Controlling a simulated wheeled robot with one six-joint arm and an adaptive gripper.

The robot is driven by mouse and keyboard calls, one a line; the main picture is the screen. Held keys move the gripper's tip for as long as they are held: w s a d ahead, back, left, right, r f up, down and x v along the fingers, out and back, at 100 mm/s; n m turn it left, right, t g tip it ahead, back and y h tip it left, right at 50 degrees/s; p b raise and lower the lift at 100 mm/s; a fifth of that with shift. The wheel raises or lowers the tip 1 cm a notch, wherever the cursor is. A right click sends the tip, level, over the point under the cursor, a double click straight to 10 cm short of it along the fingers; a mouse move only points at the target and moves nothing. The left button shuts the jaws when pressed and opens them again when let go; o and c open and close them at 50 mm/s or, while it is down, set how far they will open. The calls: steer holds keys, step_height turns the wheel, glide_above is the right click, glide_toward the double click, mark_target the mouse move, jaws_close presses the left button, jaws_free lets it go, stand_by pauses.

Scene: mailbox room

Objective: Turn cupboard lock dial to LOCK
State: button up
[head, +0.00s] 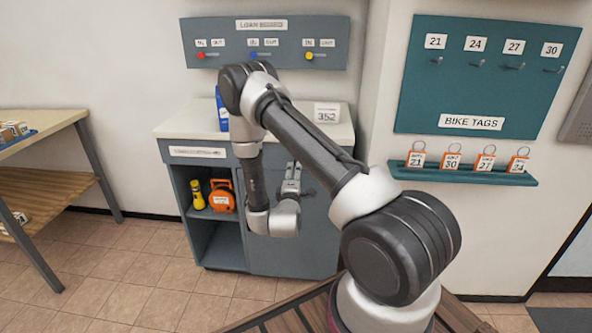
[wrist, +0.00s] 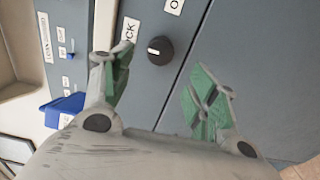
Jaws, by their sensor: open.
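The cupboard lock dial (wrist: 160,49) is a round black knob with a small pale mark, on a blue-grey panel in the wrist view. The mark seems to face the picture's left; I cannot tell its exact setting. A white label ending in "CK" (wrist: 128,30) is left of the dial, partly hidden by a finger. Another label, starting with "O" (wrist: 173,6), is cut off above right. My gripper (wrist: 160,68) is open and empty, its green-padded fingers either side of the dial in the picture; contact is not visible. In the head view, my gripper (head: 292,183) is before the cupboard door (head: 315,240), hiding the dial.
An open compartment left of the door holds a yellow flashlight (head: 197,194) and an orange case (head: 222,197). On the countertop are a blue object (head: 221,110) and a "352" sign (head: 327,113). A tag shelf (head: 465,176) is on the right wall, a wooden table (head: 40,120) at left.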

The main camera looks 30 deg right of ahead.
steer(key=v, duration=0.4)
steer(key=shift+s+a, duration=0.15)
steer(key=shift+s, duration=0.1)
